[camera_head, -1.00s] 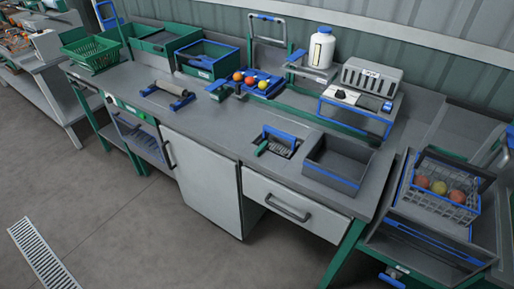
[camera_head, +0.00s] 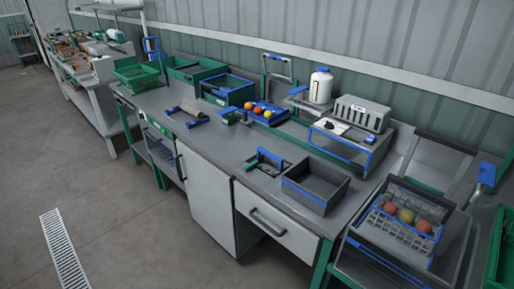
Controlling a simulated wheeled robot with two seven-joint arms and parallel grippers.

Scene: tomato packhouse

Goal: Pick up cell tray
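A small blue tray (camera_head: 281,118) with red, orange and yellow round fruits stands at the back middle of the grey workbench (camera_head: 215,150). It looks like the cell tray, but its cells are too small to make out. A small green and blue fixture (camera_head: 232,117) sits just in front of its left end. Neither of my grippers is in view, and nothing is seen touching the tray.
An open grey bin (camera_head: 309,198) and a blue-handled tool (camera_head: 265,158) are at the bench's front right. A roller (camera_head: 187,115) and green crates (camera_head: 139,78) are to the left. A wire basket (camera_head: 385,235) of fruit stands lower right.

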